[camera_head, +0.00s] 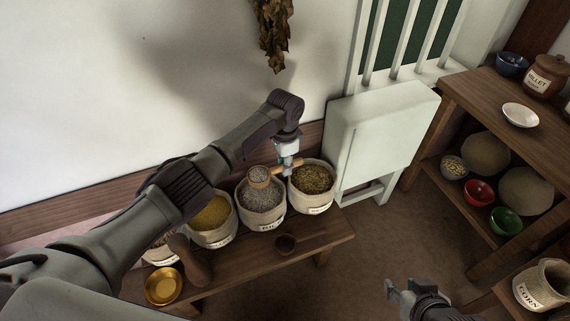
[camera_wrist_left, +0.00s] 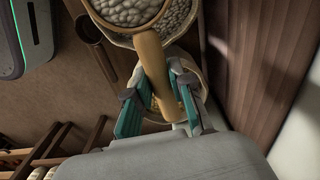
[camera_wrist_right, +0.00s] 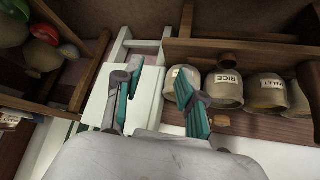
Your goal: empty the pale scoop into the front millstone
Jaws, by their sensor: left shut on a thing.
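My left gripper (camera_head: 288,163) is shut on the handle of the pale scoop (camera_head: 259,177). The scoop's bowl is full of pale grain and is over the open rice sack (camera_head: 263,215); I cannot tell whether it touches the grain. In the left wrist view the handle (camera_wrist_left: 152,70) runs between the fingers. Two round grey-brown discs that look like millstones stand on the right shelf unit: the nearer one (camera_head: 527,191) and the farther one (camera_head: 486,155). My right gripper (camera_head: 416,292) is open and empty over the floor; its parted fingers show in the right wrist view (camera_wrist_right: 157,85).
More sacks, one of yellow grain (camera_head: 211,219) and one of greenish grain (camera_head: 313,188), stand on the bench (camera_head: 325,240). A dark scoop (camera_head: 286,243) and a brass bowl (camera_head: 164,286) lie there. A white cabinet (camera_head: 380,130) separates bench and shelves. Red (camera_head: 479,192) and green (camera_head: 505,221) bowls are near the discs.

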